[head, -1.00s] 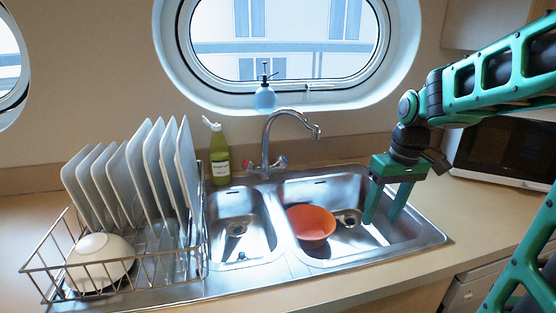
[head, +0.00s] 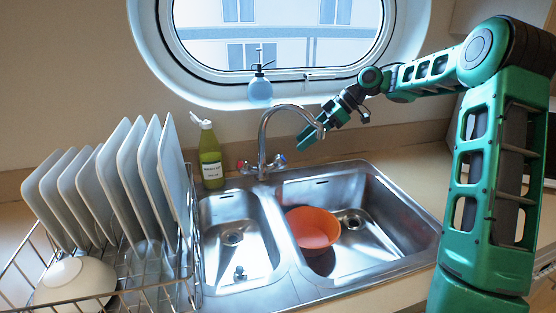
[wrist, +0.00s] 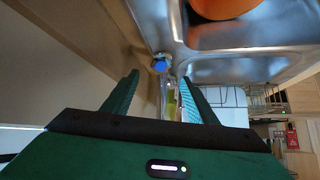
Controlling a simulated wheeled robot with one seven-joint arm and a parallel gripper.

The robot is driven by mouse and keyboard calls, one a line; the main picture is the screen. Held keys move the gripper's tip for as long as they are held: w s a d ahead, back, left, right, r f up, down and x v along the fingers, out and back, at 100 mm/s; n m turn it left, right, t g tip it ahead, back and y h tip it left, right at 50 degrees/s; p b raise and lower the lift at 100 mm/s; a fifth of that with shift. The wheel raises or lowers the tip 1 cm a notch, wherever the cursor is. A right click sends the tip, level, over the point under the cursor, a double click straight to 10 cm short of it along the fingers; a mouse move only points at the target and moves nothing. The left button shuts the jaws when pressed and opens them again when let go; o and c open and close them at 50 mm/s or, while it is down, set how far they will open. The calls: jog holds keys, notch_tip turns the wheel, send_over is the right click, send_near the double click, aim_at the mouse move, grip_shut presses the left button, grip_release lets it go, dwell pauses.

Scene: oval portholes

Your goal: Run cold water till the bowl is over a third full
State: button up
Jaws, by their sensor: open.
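The orange bowl (head: 313,228) sits in the left part of the right-hand sink basin (head: 385,240); its edge shows at the top of the wrist view (wrist: 225,6). I see no water in it. The chrome tap (head: 264,135) arches over the sink, and no stream shows from its spout. Its red-marked knob (head: 241,164) is on the left, its blue-marked knob (head: 281,160) on the right. My gripper (head: 312,131) is open and empty, beside the spout's end. In the wrist view the blue knob (wrist: 160,64) shows ahead, between the finger lines (wrist: 160,85), apart from the fingers.
A green soap bottle (head: 210,158) stands left of the tap. A dish rack (head: 150,290) with several plates and a white bowl (head: 75,280) fills the left. A blue spray bottle (head: 260,88) stands on the porthole ledge. The left basin (head: 235,240) is empty.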

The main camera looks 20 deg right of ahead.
aim_at(283, 157)
jog(key=x, duration=1)
jog(key=shift+w+a+f, duration=0.1)
jog(key=shift+a+f, duration=0.05)
jog(key=shift+a, duration=0.15)
